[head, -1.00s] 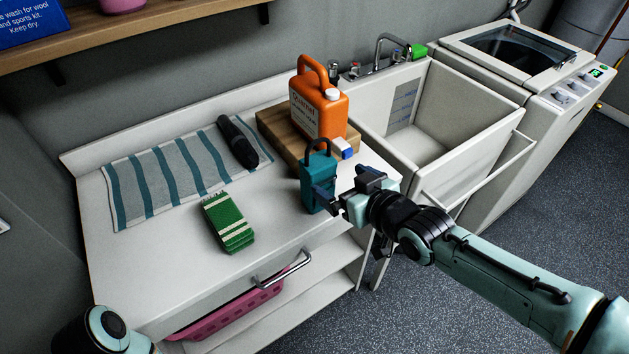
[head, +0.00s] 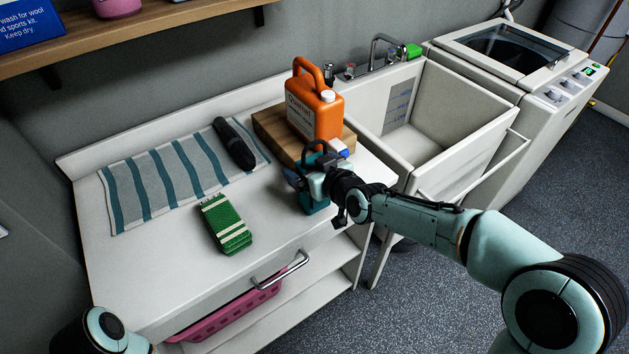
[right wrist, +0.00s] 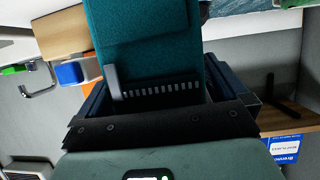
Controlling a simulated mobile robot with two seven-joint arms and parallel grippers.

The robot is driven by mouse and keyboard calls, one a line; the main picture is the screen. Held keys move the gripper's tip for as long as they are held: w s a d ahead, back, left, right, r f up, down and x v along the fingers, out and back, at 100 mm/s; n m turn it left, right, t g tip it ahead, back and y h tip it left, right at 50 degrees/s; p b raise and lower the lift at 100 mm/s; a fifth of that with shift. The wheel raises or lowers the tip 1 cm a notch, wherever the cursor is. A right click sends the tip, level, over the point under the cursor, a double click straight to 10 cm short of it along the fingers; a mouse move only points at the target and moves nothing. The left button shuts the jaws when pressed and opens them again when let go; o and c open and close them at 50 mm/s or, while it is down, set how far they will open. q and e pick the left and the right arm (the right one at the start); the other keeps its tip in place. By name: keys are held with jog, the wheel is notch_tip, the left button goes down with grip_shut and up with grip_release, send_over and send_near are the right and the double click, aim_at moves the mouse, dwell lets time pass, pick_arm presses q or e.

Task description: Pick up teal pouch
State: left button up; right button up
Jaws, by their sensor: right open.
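The teal pouch (head: 314,206) stands upright on the white counter, near its right end, with a dark loop handle on top. In the head view my right gripper (head: 303,178) is at its upper part and hides much of it. In the right wrist view the pouch (right wrist: 140,45) fills the space between the two fingers of the open right gripper (right wrist: 168,95). I cannot tell whether a finger touches it. My left gripper is out of view.
An orange jug (head: 315,108) stands on a wooden board (head: 268,128) just behind the pouch, with a small blue-and-white item (head: 341,150) at the board's edge. A green bundle (head: 226,224) lies to the left. A striped towel (head: 165,172) carries a dark roll (head: 234,145). A sink (head: 440,125) is at right.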

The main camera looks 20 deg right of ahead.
jog(key=c, duration=1)
jog(key=shift+r, duration=0.15)
